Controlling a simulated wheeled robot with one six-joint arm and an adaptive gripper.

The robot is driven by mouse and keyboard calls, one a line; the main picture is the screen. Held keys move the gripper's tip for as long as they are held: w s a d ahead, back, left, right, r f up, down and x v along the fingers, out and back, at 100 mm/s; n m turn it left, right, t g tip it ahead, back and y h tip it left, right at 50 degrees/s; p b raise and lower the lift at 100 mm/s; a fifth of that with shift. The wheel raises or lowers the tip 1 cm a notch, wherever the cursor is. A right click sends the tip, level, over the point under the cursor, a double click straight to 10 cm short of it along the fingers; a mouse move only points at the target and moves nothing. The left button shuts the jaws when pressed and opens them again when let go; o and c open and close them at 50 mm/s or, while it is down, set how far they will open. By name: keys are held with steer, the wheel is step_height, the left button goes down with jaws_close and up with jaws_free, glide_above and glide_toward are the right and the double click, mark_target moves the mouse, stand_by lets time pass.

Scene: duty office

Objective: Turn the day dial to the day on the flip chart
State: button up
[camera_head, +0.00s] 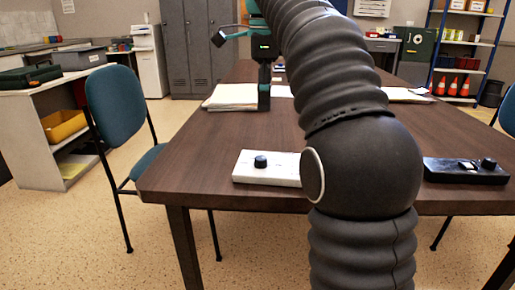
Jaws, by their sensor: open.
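A white box (245,177) with a black round knob (260,161) lies near the front edge of the table; it may be the day dial, but no markings are readable. My arm hides its right end. A black box (440,177) with a knob (488,164) and another small part on top lies at the front right. My gripper (241,71) is open and appears empty, above the table and farther back than the white box. I cannot identify the flip chart; a white sheet with print (373,8) hangs on the back wall, too small to read.
The brown table (205,150) holds papers (232,97) behind the white box. Blue chairs (116,105) stand at both sides. My arm crosses the middle of the view. Grey lockers (196,45) and a shelf with orange cones (452,88) stand at the back.

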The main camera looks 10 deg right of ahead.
mark_target(261, 158)
steer(key=shift+m, duration=0.7)
steer(key=f+b, duration=0.2)
steer(key=f, duration=0.2)
steer(key=f+b, duration=0.2)
steer(key=f, duration=0.3)
steer(key=a+f+b, duration=0.1)
steer(key=f+b, duration=0.2)
steer(key=f, duration=0.2)
steer(key=shift+s, duration=0.4)
steer(key=shift+r, duration=0.1)
jaws_close()
